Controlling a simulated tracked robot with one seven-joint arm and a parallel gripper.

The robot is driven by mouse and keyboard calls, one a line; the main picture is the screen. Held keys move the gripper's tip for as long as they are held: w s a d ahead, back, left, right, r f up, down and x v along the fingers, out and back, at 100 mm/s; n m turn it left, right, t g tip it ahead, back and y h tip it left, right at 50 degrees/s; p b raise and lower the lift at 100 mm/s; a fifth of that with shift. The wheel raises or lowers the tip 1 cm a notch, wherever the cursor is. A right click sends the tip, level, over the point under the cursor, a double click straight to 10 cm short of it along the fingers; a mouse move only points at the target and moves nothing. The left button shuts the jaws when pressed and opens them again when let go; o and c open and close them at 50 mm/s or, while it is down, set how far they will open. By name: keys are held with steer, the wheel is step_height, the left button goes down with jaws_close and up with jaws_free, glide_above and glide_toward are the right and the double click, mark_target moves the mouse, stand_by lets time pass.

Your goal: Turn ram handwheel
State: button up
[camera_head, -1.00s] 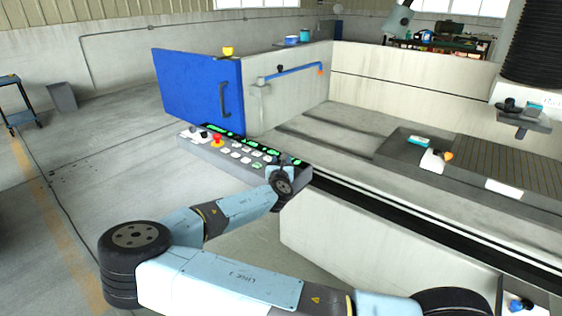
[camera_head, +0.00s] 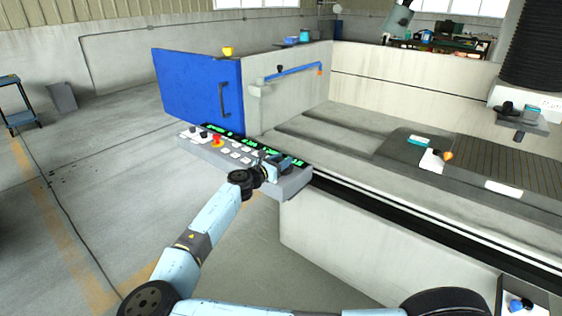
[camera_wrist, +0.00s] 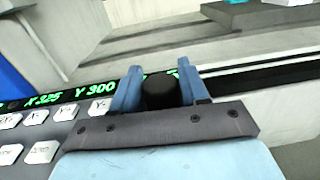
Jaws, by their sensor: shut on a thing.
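The control panel (camera_head: 296,184) is a grey sloped console with white buttons, a red stop button (camera_head: 216,141) and a green readout. My gripper (camera_head: 275,163) is over the right part of this panel. In the wrist view my gripper (camera_wrist: 160,88) has its two blue fingers on either side of a black round knob (camera_wrist: 160,90) and is shut on it. The knob sits at the panel's upper edge, right of the readout. I cannot tell from these views whether the knob is the ram handwheel's grip; the wheel's rim is not clearly visible.
A blue door (camera_head: 195,88) with a dark handle stands behind the panel. The pale machine tank (camera_head: 420,88) and its bed (camera_head: 345,140) lie to the right. A blue pipe (camera_head: 295,71) runs along the tank wall. The floor (camera_head: 90,190) at left is mostly clear.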

steer(key=m+g+h, duration=0.2)
steer(key=g, duration=0.1)
steer(key=m+g+h, duration=0.2)
steer(key=m+g, duration=0.1)
steer(key=shift+w+a+r+h, duration=0.1)
steer(key=shift+w+a+h, duration=0.1)
steer(key=shift+h, duration=0.2)
steer(key=shift+s+m+g+h, duration=0.1)
steer(key=shift+m+g+h, duration=0.3)
steer(key=shift+m+g, duration=0.85)
steer(key=shift+m+g+h, duration=0.4)
steer(key=shift+m+g, duration=0.25)
steer(key=shift+g, duration=1.4)
steer(key=o, duration=0.9)
steer(key=shift+d, duration=0.1)
steer(key=shift+o, duration=0.2)
steer(key=s+a, duration=0.1)
steer(key=a, duration=1.2)
steer(key=shift+a+f, duration=0.2)
steer(key=shift+a, duration=0.2)
